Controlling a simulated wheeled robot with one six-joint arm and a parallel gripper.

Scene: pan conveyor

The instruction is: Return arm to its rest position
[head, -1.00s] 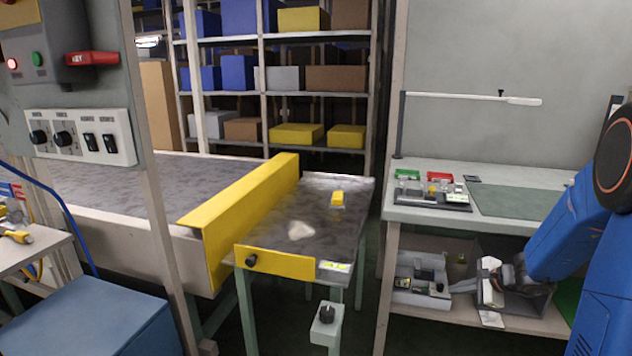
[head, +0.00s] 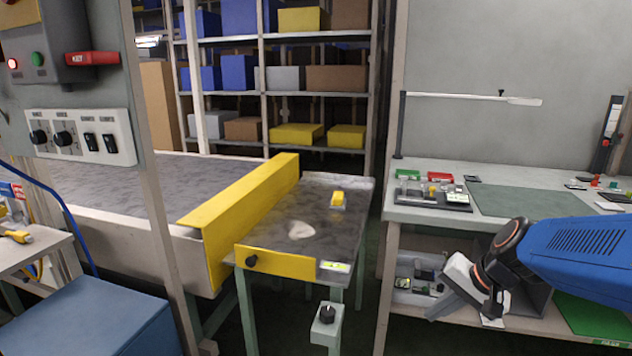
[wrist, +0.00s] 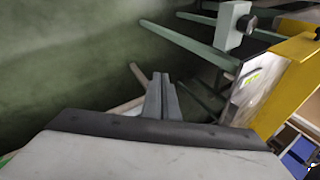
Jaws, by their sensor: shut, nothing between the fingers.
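My gripper (head: 444,305) is at the end of my blue arm on the right of the head view. It points down and to the left, in front of the workbench's lower shelf. In the wrist view my gripper's fingers (wrist: 161,95) are together with nothing between them. Beyond them are the green floor and the legs of the small conveyor table.
The workbench (head: 425,215) stands behind my arm, with a bin (head: 407,298) on its lower shelf. The small conveyor table (head: 335,235) with a yellow end plate (head: 285,262) is left of my gripper. A grey switch box (head: 327,325) stands in front.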

